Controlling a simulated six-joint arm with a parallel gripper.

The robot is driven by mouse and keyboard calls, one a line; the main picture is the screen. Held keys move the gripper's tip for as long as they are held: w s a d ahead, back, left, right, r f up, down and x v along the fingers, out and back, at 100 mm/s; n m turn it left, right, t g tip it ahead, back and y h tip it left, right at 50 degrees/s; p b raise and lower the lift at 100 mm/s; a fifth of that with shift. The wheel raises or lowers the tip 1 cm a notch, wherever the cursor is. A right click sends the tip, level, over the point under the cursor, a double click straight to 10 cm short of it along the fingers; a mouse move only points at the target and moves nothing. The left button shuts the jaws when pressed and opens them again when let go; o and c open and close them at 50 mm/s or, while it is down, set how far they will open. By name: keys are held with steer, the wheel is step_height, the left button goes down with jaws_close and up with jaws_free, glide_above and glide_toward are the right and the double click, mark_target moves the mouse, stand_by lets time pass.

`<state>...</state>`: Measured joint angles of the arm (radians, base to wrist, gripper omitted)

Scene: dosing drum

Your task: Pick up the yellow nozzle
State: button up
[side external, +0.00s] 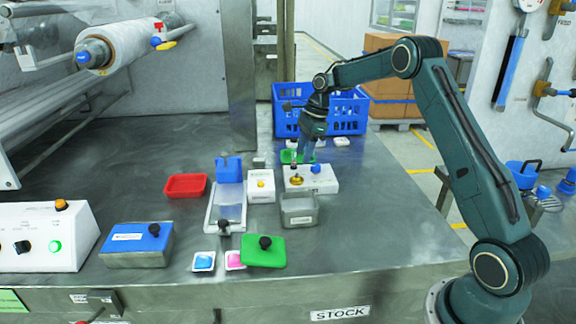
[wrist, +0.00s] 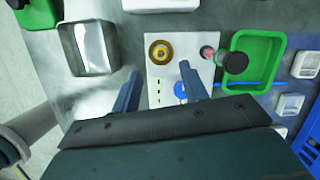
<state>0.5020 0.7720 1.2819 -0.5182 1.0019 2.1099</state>
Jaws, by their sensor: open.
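The yellow nozzle (side external: 296,181) sits upright on a white block (side external: 325,186). In the wrist view the nozzle (wrist: 160,52) shows as a round yellow cap with a dark centre, near the far end of the block. My gripper (side external: 295,162) is just above the nozzle in the side view, pointing down. In the wrist view my gripper (wrist: 160,70) is open, with its two fingers apart on either side of the nozzle's line and nothing between them. I cannot tell the exact height gap. A blue knob (wrist: 180,90) stands on the same block, close to the right finger.
An open metal bin (side external: 298,212) stands in front of the block. A green tray (wrist: 233,85) lies beside it, with a dark round knob (wrist: 235,63) near its edge. A blue crate (side external: 345,112) stands behind. A red tray (side external: 185,186) is further left on the steel table.

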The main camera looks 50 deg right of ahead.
mark_target(297, 178)
steer(key=shift+x, duration=0.9)
steer(key=shift+x, duration=2.6)
jaws_close()
